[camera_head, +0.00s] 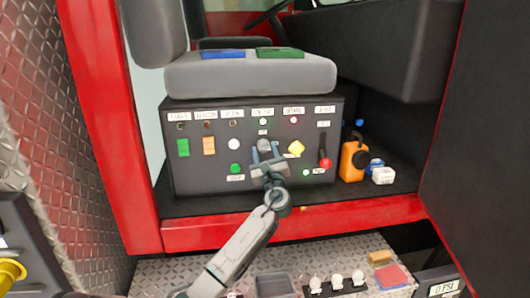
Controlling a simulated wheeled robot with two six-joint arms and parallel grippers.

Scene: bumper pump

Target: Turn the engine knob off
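A dark control panel (215,170) under the seat carries a row of white labels, small lights and controls. My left gripper (264,148) is in front of the middle of the panel, just below a small white label (263,131). It covers the panel there, so a knob behind it is hidden, and I cannot tell whether it touches or holds one. The finger gap is too small to read. A yellow knob (296,148) shows just right of the gripper. The labels are too small to read surely. My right gripper is not in view.
A red-tipped lever (325,162) stands at the panel's right. Green (183,147) and orange (208,145) switches are at its left. An orange container (353,160) stands right of the panel. A grey seat (250,78) overhangs it. Small items lie on the metal step (190,270) below.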

